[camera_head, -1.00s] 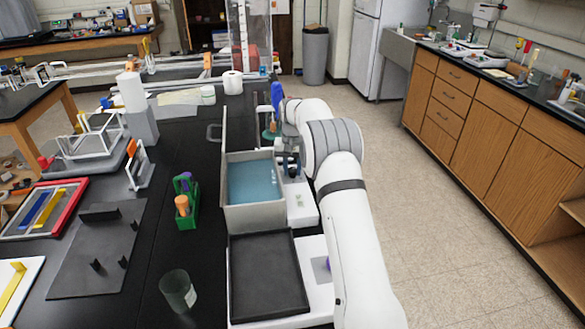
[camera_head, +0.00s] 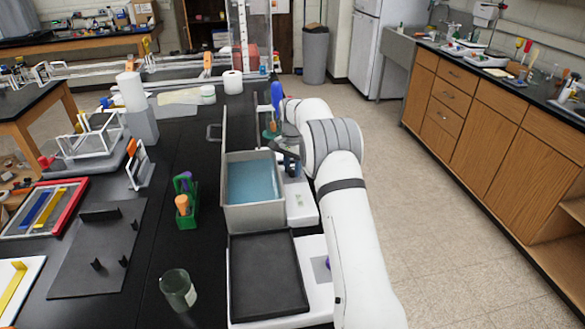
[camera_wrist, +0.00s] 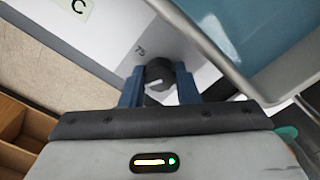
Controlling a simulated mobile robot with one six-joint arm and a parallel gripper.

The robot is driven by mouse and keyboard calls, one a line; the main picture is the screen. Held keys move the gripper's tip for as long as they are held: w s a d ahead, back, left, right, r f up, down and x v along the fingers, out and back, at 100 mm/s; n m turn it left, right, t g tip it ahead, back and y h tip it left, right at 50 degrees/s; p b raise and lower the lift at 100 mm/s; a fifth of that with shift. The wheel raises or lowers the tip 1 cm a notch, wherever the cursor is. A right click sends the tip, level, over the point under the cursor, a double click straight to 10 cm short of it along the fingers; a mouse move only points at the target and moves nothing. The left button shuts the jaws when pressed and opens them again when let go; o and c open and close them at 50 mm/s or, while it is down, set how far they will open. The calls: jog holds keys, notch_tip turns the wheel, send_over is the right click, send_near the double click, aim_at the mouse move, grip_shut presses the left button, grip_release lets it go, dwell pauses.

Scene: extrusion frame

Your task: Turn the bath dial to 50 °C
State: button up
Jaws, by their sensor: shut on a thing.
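The water bath (camera_head: 238,217) is a grey open tank of blue water on the black bench, with a white panel along its right side. Its dark round dial (camera_wrist: 160,70) shows in the wrist view, with a light mark on it. My gripper (camera_wrist: 158,84) is shut on the dial, one blue finger on each side. A printed "75" shows on the panel just above and left of the dial; I see no 50 mark. In the head view my gripper (camera_head: 288,163) is at the panel right of the tank, and the dial is hidden.
A dark tray (camera_head: 268,275) stands in front of the tank. A green holder (camera_head: 187,205) and a glass beaker (camera_head: 178,290) stand to its left. The bath's rim (camera_wrist: 225,70) passes close to the right finger in the wrist view. Open floor lies right of the arm.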

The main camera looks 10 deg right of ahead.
aim_at(292, 169)
dwell(0.3)
jog(key=o, duration=1)
notch_tip(292, 169, up, 8)
jog(key=shift+f+b, duration=0.15)
jog(key=shift+b, duration=0.35)
